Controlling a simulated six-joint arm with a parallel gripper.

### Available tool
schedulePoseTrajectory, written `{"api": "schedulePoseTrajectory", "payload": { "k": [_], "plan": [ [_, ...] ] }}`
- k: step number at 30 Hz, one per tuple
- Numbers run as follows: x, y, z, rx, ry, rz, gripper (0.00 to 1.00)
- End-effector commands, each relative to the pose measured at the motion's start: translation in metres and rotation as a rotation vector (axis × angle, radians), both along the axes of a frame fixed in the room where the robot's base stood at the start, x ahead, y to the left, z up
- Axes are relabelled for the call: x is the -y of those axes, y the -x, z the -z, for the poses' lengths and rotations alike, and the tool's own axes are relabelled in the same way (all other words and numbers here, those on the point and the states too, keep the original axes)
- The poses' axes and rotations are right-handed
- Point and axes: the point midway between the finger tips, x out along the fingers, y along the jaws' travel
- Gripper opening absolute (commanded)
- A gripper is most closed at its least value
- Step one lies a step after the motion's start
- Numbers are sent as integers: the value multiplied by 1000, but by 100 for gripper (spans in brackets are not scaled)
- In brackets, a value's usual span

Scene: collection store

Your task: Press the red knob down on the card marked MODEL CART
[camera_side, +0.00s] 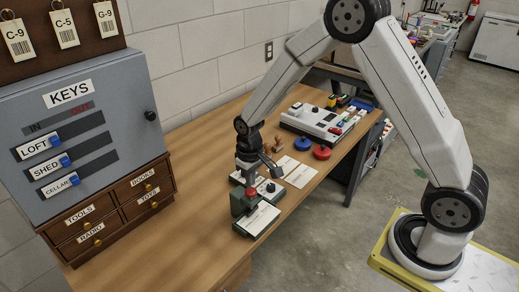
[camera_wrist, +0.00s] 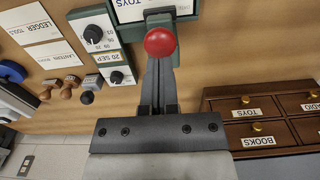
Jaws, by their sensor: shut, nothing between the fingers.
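The red knob (camera_wrist: 160,42) tops a dark green press with a white card (camera_wrist: 128,4) at its base. TOYS is readable on this card in the wrist view; no MODEL CART lettering is legible. In the side view the knob (camera_side: 250,192) is small and partly covered. My gripper (camera_wrist: 159,66) is shut and empty, its fingers pointing at the knob. The gripper (camera_side: 247,181) hangs over the press in the side view. I cannot tell if the fingertips touch the knob. The card (camera_side: 262,217) also shows on the green base (camera_side: 243,233).
A date unit with black dials (camera_wrist: 93,34) stands beside the press. Wooden-handled stamps (camera_wrist: 70,82) and loose cards (camera_wrist: 50,57) lie beyond. Small drawers (camera_side: 110,212) and a grey key cabinet (camera_side: 75,130) stand at left.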

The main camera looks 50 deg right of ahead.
Motion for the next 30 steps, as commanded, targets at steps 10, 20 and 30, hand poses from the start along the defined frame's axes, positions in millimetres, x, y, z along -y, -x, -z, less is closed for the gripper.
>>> {"api": "schedulePoseTrajectory", "payload": {
  "k": [10,20,30],
  "plan": [
    [0,0,7,0,0,0,0],
    [0,0,14,0,0,0,0],
    [0,0,21,0,0,0,0]
  ]
}}
